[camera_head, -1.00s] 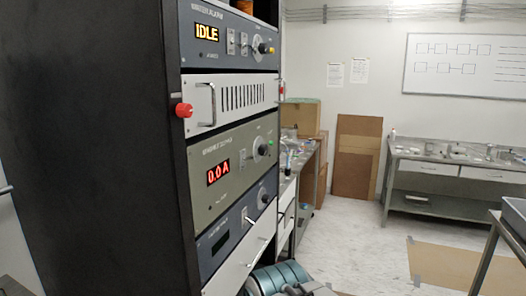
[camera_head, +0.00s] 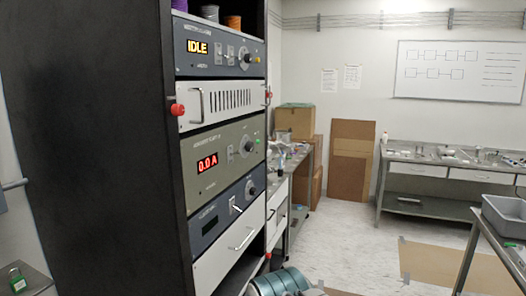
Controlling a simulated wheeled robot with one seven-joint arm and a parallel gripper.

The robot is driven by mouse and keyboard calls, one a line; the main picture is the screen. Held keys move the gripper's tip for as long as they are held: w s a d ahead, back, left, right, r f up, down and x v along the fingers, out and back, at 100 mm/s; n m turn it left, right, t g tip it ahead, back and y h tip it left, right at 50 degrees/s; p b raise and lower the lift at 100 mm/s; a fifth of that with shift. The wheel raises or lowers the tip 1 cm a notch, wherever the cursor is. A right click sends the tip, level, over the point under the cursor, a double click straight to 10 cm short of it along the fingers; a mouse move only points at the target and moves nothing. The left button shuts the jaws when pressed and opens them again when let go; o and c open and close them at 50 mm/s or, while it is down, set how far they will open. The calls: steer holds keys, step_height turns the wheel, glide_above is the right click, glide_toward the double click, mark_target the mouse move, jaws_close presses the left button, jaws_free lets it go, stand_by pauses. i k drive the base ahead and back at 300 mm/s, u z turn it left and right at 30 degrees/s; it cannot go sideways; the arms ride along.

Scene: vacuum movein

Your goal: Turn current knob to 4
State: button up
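The panel is seen at a steep angle, so the dial numbers and the knob's exact setting are too small to read. My gripper is not in view.
A red knob (camera_head: 178,110) sticks out at the rack's front edge. Another panel (camera_head: 222,214) is below. Open floor (camera_head: 345,240) lies to the right.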

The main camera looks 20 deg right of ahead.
mark_target(249, 146)
steer(key=k, duration=0.1)
steer(key=z, duration=1.95)
steer(key=i, duration=1.2)
steer(key=u, duration=1.4)
